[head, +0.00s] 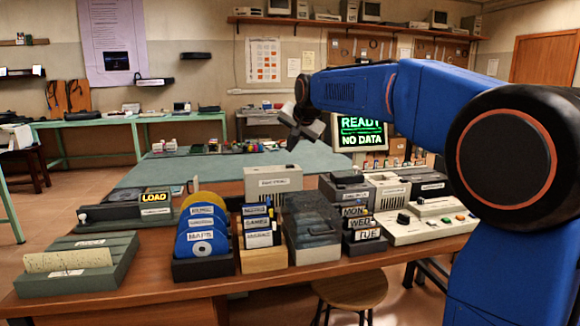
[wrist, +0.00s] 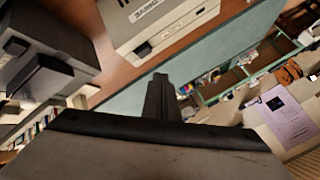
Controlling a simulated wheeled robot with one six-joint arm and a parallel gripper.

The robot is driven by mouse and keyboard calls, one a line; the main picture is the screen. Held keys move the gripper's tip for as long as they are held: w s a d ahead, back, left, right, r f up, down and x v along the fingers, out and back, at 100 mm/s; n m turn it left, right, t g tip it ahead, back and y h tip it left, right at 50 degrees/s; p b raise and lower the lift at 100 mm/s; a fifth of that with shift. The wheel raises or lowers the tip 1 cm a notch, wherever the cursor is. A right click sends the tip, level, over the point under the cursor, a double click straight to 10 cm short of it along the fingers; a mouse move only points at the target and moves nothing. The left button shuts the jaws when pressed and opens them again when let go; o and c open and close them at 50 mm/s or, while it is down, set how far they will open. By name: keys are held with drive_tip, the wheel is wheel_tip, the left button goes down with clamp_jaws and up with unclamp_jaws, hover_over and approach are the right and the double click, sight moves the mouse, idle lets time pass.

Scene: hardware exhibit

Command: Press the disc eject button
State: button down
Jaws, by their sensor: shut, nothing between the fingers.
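I cannot tell for certain that this is the disc eject button. My gripper (head: 296,141) is in the air above and behind the box, apart from it. Its fingers (wrist: 157,85) are together and empty. A monitor (head: 361,132) behind my arm reads "READY NO DATA" in green.
On the table (head: 150,309) stand a rack of blue and yellow discs (head: 201,242), labelled cartridges (head: 257,226), a smoky-lidded box (head: 312,227), day-labelled blocks (head: 361,222), a button panel (head: 430,220), a "LOAD" unit (head: 155,204) and a green-grey tray (head: 77,265). A stool (head: 350,290) stands in front.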

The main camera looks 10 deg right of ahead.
wheel_tip(320, 180, up, 2)
drive_tip(key=shift+r, duration=0.15)
idle(0.7)
